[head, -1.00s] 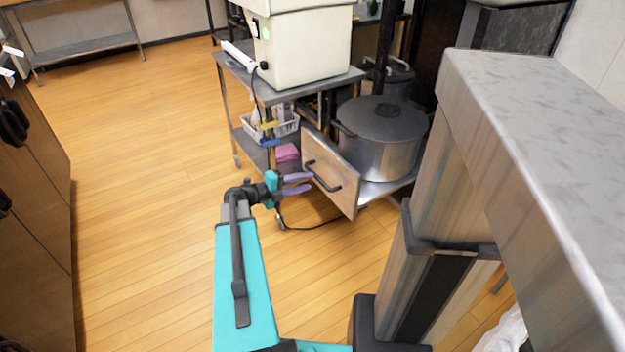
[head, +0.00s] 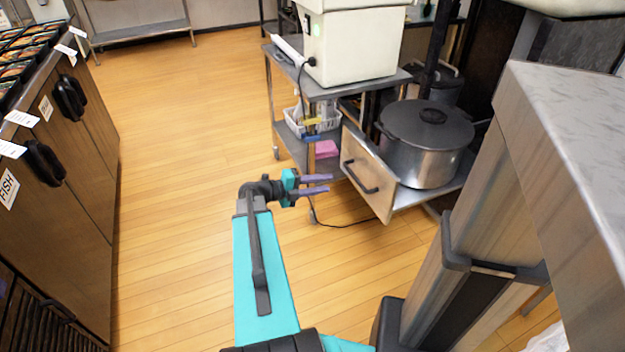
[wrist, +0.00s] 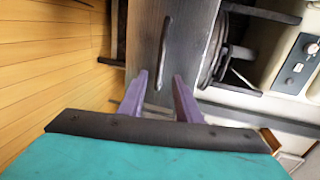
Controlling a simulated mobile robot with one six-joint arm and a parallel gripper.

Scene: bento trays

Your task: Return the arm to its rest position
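My gripper (head: 318,184) is at the end of my teal arm, in the middle of the head view. Its two purple fingers are apart with nothing between them. In the wrist view my gripper (wrist: 160,85) also shows open and empty, with a drawer front and its dark handle (wrist: 165,50) beyond the fingertips. The arm is stretched out over the wooden floor, and the fingers look clear of the drawer front.
The open drawer (head: 372,178) holds a large lidded steel pot (head: 428,140). A metal cart (head: 345,92) carries a cream machine (head: 352,45).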

